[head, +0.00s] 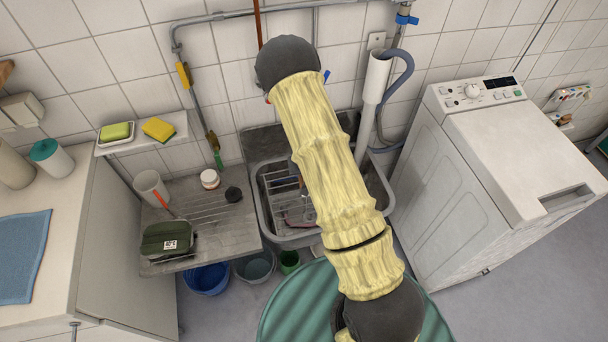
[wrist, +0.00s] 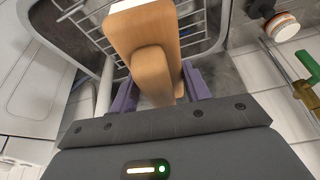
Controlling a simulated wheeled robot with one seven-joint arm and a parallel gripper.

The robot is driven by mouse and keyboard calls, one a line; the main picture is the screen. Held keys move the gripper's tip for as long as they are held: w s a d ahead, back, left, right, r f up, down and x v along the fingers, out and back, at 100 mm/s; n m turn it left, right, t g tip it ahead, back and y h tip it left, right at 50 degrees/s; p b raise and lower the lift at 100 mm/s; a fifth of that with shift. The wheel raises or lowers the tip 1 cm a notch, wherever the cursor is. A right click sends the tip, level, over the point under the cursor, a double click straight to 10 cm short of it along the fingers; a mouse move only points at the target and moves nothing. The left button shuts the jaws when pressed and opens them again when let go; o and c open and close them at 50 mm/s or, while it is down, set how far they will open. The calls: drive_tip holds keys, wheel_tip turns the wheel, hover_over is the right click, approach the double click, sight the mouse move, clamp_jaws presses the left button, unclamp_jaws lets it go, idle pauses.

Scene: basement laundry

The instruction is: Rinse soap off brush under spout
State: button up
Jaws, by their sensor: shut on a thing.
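A wooden brush (wrist: 150,50) fills the upper middle of the wrist view. My gripper (wrist: 158,92) is shut on it, with a purple finger on either side. A white strip shows at the brush's far end; I cannot tell whether it is bristles or soap. The brush is over the grey sink (head: 262,212), whose wire rack also shows in the wrist view (wrist: 85,14). My arm covers the middle of the sink in the head view and hides my gripper and the brush there. The spout is not visible; small red and blue bits show beside my arm at the wall.
A white standpipe (head: 372,85) with a grey hose stands right of the sink, beside the washing machine (head: 490,150). The drainboard (head: 225,225) at left bears a green box (head: 167,240), a cup (head: 151,188) and a jar (head: 209,179). Buckets (head: 207,278) stand below.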

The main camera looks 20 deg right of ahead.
drive_tip(key=shift+w+d+f, duration=0.15)
drive_tip(key=shift+w+d, duration=0.25)
drive_tip(key=shift+w, duration=0.2)
drive_tip(key=shift+w+d+f, duration=0.1)
drive_tip(key=shift+w+d, duration=0.25)
drive_tip(key=shift+w, duration=0.2)
drive_tip(key=shift+s+a, duration=0.1)
drive_tip(key=shift+s+a+b, duration=0.35)
drive_tip(key=shift+s+a, duration=0.35)
drive_tip(key=shift+s, duration=0.4)
drive_tip(key=shift+s+a+b, duration=0.3)
drive_tip(key=shift+s+a, duration=0.35)
drive_tip(key=shift+s, duration=0.4)
drive_tip(key=shift+s+a+b, duration=0.35)
drive_tip(key=shift+s+a, duration=0.35)
drive_tip(key=shift+s, duration=0.4)
drive_tip(key=shift+s+r, duration=0.1)
drive_tip(key=s+a+r+p, duration=0.2)
drive_tip(key=s+r, duration=0.1)
drive_tip(key=s, duration=0.1)
drive_tip(key=shift+a+r, duration=0.3)
drive_tip(key=shift+r, duration=0.1)
